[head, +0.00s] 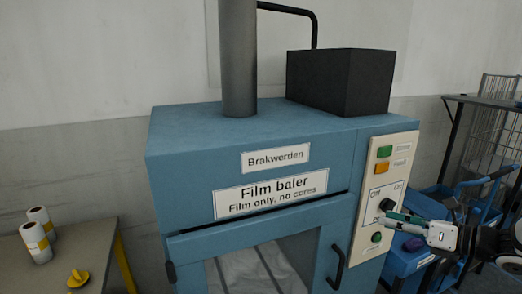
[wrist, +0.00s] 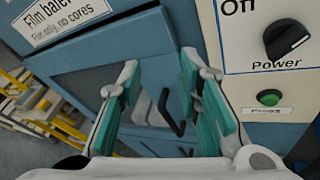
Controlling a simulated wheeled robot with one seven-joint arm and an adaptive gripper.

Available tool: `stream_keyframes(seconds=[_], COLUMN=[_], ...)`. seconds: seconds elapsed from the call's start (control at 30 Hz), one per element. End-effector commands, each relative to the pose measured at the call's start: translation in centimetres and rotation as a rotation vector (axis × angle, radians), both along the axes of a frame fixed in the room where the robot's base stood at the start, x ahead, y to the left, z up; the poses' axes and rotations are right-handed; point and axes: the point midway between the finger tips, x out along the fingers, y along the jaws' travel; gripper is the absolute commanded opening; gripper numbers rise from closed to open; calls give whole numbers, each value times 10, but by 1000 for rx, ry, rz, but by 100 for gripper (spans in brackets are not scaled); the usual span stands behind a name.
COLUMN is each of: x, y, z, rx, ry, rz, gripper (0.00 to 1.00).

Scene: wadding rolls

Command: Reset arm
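My gripper (head: 393,219) is in front of the baler's control panel at the right, fingers pointing left. In the wrist view its two teal-padded fingers (wrist: 163,95) are spread apart with nothing held between them. The blue film baler (head: 280,158) stands in the middle of the head view with its door down. The black Power knob (head: 387,204) is just above the fingers; it shows whole in the wrist view (wrist: 287,40), clear of the fingers. I cannot tell its setting. The dark door handle (head: 338,264) shows beyond the fingers in the wrist view (wrist: 171,112).
A green button (head: 385,151) and an amber button (head: 381,168) are high on the panel; another green button (wrist: 268,97) is below the knob. A table (head: 70,270) at left holds two white rolls (head: 37,235) and a yellow item (head: 78,279). Blue carts (head: 430,200) crowd the right.

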Motion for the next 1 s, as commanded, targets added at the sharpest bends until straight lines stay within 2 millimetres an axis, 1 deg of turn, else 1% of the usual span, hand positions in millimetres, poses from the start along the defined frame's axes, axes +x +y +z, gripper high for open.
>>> stream_keyframes(seconds=[0.03, 0.07, 0.1, 0.2, 0.3, 0.4, 0.53, 0.6, 0.7, 0.9, 1.0], x=[-7, -13, -21, -45, -73, -104, -143, -163, -190, -234, -250], y=[29, 44, 63, 103, 136, 161, 181, 187, 190, 184, 177], z=[12, 17, 22, 33, 42, 50, 59, 63, 70, 86, 94], rx=[-106, -166, -245, -438, -628, -811, -1045, -1167, -1341, -1681, -1836], ry=[-22, -34, -52, -108, -179, -259, -380, -451, -560, -791, -903], rz=[100, 158, 233, 419, 605, 785, 1014, 1135, 1301, 1608, 1737], gripper=[32, 32, 32, 32, 32, 32, 32, 32, 32, 32, 32])
